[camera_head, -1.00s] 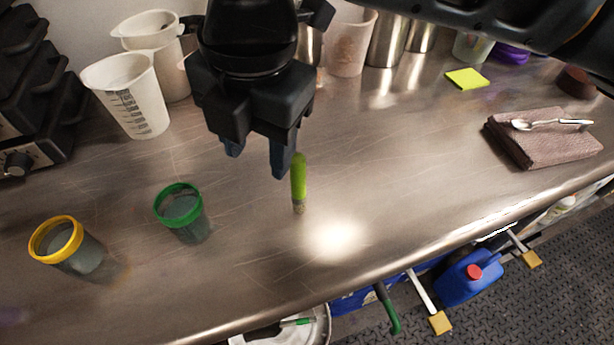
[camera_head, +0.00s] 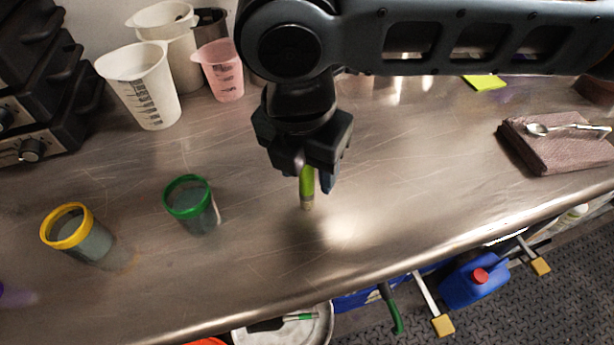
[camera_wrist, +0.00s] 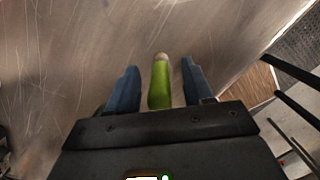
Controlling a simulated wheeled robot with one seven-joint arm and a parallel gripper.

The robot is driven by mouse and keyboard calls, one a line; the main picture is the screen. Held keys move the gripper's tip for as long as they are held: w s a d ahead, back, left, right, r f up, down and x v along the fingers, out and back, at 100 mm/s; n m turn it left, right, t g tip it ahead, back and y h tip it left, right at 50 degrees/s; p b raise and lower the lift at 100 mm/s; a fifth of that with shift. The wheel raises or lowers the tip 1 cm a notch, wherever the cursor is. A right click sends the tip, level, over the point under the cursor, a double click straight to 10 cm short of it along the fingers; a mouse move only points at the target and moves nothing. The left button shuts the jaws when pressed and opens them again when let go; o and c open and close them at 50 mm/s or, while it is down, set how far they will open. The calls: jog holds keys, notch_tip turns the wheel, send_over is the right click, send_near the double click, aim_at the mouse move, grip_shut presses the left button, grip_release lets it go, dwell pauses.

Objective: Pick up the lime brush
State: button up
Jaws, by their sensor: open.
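The lime brush (camera_head: 307,186) lies on the steel worktop, its pale tip pointing toward the front edge. Its upper part is hidden behind my gripper (camera_head: 318,180) in the head view. In the wrist view the lime brush (camera_wrist: 159,85) sits between the two blue fingers of my gripper (camera_wrist: 160,82), with a gap on each side. The fingers are open and do not visibly touch it. I cannot tell how high the fingertips are above the worktop.
A green-rimmed cup (camera_head: 192,205) and a yellow-rimmed cup (camera_head: 80,235) stand to the left. Measuring jugs (camera_head: 143,85) stand at the back left. A folded brown cloth (camera_head: 560,148) with a spoon (camera_head: 565,129) lies at the right. The worktop's front edge (camera_head: 420,255) is bare.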

grip_shut()
dwell(0.5)
